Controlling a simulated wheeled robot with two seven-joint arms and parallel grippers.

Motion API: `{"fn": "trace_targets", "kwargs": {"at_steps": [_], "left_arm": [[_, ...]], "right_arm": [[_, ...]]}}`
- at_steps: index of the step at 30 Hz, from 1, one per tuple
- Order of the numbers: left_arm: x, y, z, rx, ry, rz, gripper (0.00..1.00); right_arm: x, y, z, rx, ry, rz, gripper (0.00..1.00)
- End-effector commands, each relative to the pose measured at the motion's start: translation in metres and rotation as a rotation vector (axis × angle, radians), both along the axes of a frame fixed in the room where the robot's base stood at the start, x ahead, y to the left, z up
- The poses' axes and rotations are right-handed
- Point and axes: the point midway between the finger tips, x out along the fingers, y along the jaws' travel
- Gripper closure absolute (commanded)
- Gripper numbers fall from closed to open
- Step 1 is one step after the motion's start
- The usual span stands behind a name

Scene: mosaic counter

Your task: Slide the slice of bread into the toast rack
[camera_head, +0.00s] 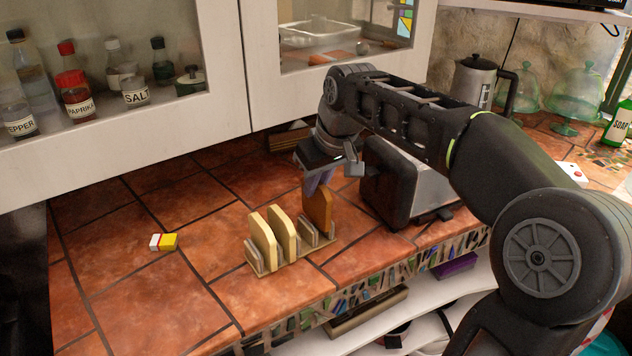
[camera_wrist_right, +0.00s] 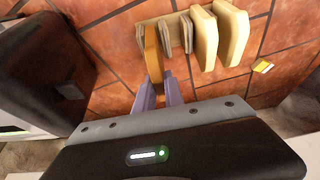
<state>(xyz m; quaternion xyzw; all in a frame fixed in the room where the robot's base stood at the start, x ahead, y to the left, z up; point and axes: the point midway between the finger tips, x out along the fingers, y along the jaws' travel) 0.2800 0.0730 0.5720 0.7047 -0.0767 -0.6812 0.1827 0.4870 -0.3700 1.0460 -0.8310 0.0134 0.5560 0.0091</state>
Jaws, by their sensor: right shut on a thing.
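The toast rack (camera_head: 262,272) stands on the tiled counter with two pale bread slices (camera_head: 264,239) upright in its left part. My right gripper (camera_head: 319,178) is above the rack's right end, its purple fingers pointing down. It is shut on a browner slice of bread (camera_head: 317,208), which is upright. In the right wrist view the fingers (camera_wrist_right: 159,92) pinch the near end of this slice (camera_wrist_right: 153,50), and its far part lines up between the rack's end dividers (camera_wrist_right: 175,32). Whether its lower edge touches the rack's base is hidden. My left gripper is not in view.
A black and silver toaster (camera_head: 395,185) stands close to the right of the rack and gripper. A small yellow and white block (camera_head: 163,242) lies to the left. The wall cabinet (camera_head: 120,150) overhangs the back. The counter's front edge is close to the rack.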

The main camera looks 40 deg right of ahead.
Motion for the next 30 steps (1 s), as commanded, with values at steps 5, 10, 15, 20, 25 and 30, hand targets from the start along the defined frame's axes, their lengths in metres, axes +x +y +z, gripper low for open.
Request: {"fn": "trace_targets", "kwargs": {"at_steps": [5, 10, 15, 20, 25, 30], "left_arm": [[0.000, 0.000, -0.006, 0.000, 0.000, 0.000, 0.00], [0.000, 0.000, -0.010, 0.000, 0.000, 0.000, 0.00], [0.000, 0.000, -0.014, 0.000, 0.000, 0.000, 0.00], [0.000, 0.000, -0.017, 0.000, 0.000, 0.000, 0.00], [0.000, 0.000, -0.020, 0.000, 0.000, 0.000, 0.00], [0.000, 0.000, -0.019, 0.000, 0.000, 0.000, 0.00]], "right_arm": [[0.000, 0.000, -0.007, 0.000, 0.000, 0.000, 1.00], [0.000, 0.000, -0.012, 0.000, 0.000, 0.000, 1.00], [0.000, 0.000, -0.017, 0.000, 0.000, 0.000, 1.00], [0.000, 0.000, -0.022, 0.000, 0.000, 0.000, 1.00], [0.000, 0.000, -0.025, 0.000, -0.001, 0.001, 1.00], [0.000, 0.000, -0.025, 0.000, -0.001, 0.001, 1.00]]}}
